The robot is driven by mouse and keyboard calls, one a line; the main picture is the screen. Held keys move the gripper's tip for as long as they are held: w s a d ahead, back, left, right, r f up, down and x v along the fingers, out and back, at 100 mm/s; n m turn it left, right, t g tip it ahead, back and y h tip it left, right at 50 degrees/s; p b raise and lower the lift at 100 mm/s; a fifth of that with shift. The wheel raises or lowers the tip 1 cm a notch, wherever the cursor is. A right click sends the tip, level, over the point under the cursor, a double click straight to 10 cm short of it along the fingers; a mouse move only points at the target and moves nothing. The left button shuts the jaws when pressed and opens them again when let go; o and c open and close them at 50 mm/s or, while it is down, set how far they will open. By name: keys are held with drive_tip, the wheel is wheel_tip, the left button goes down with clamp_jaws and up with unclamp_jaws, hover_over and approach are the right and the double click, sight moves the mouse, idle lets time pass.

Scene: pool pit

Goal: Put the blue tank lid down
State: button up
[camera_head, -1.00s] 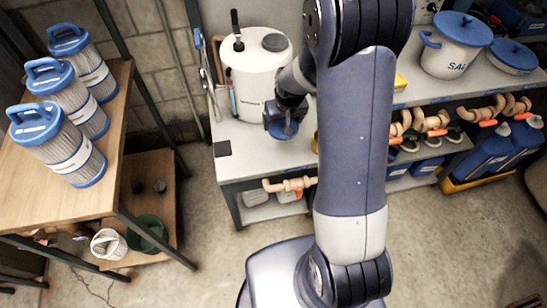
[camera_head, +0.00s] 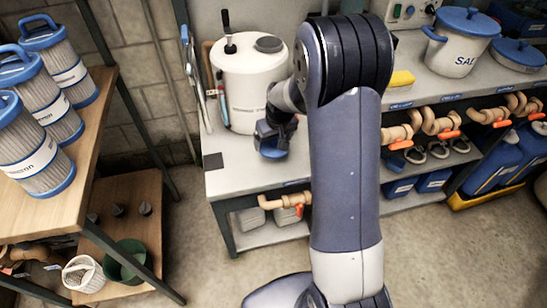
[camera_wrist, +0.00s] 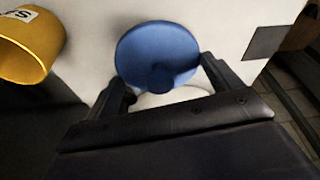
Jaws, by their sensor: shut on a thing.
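The blue tank lid (camera_wrist: 150,45) is a round disc with a darker knob, seen large in the wrist view. My gripper (camera_wrist: 166,80) has one finger on either side of the knob and is shut on the lid. In the head view the lid (camera_head: 272,153) hangs below my gripper (camera_head: 274,137), above the front left part of the grey bench (camera_head: 235,181). I cannot tell whether the lid touches the bench. A pale round rim (camera_wrist: 172,97) shows partly behind the lid and fingers.
A white tank (camera_head: 247,88) with a grey cap stands behind the gripper. A dark square (camera_head: 213,161) lies at the bench's left corner. A yellow container (camera_wrist: 28,45) is left in the wrist view. A salt pot (camera_head: 460,48) stands right. Filter cartridges (camera_head: 52,62) stand on the left table.

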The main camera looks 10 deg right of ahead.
sight(275, 147)
drive_tip(key=shift+f+b, duration=0.35)
drive_tip(key=shift+f, duration=2.75)
drive_tip(key=shift+f, duration=0.15)
drive_tip(key=o, duration=0.8)
drive_tip(key=shift+r, duration=0.45)
drive_tip(key=p+v, duration=0.1)
drive_tip(key=v, duration=1)
drive_tip(key=shift+s+r+p, duration=0.15)
drive_tip(key=shift+r+p, duration=0.1)
drive_tip(key=shift+p, duration=0.05)
